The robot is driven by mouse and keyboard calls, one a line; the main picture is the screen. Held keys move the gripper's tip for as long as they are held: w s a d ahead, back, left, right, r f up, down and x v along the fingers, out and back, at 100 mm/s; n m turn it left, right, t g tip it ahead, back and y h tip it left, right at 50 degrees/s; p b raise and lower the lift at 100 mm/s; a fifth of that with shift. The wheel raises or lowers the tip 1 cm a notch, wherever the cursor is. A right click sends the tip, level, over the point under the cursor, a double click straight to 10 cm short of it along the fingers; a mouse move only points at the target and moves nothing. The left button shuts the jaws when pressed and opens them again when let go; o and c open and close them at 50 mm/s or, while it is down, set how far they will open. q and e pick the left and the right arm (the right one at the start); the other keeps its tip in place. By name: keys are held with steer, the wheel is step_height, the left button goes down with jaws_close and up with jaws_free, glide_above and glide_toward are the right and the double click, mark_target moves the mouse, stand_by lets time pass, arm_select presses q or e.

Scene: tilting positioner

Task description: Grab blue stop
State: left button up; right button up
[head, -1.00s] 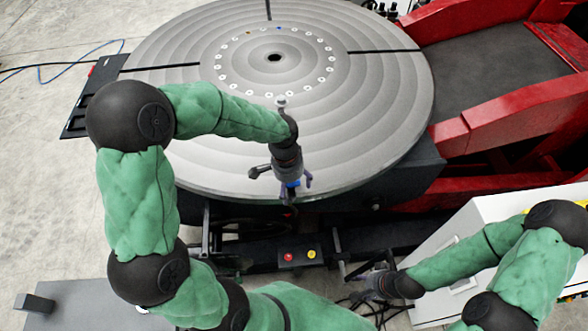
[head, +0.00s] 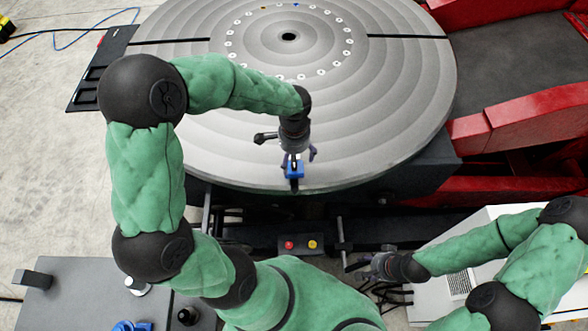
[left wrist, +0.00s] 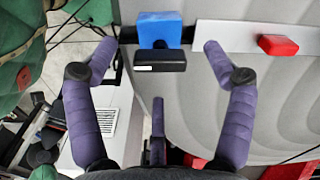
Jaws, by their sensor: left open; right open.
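The blue stop (left wrist: 160,29) is a blue block with a black part at its lower side in the left wrist view. It lies ahead of and between the two purple fingers of my left gripper (left wrist: 157,52), with gaps on both sides. In the head view the blue stop (head: 294,168) shows at the front edge of the grey round table (head: 400,100), right below my left gripper (head: 297,158). The left gripper is open and holds nothing. My right gripper (head: 367,265) is open, low at the right, away from the stop.
A red block (left wrist: 278,45) sits to the right of the blue stop on a pale strip. Red machine frame (head: 500,100) stands at the right. A dark cart (head: 75,285) is at lower left.

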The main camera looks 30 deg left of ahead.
mark_target(300, 173)
arm_select(q)
step_height(300, 173, down, 5)
steer(key=shift+r+b, duration=0.15)
steer(key=shift+b, duration=0.45)
steer(key=shift+c, duration=0.2)
steer(key=c, duration=1.5)
steer(key=shift+r, duration=0.1)
jaws_close()
steer(key=shift+r, duration=0.1)
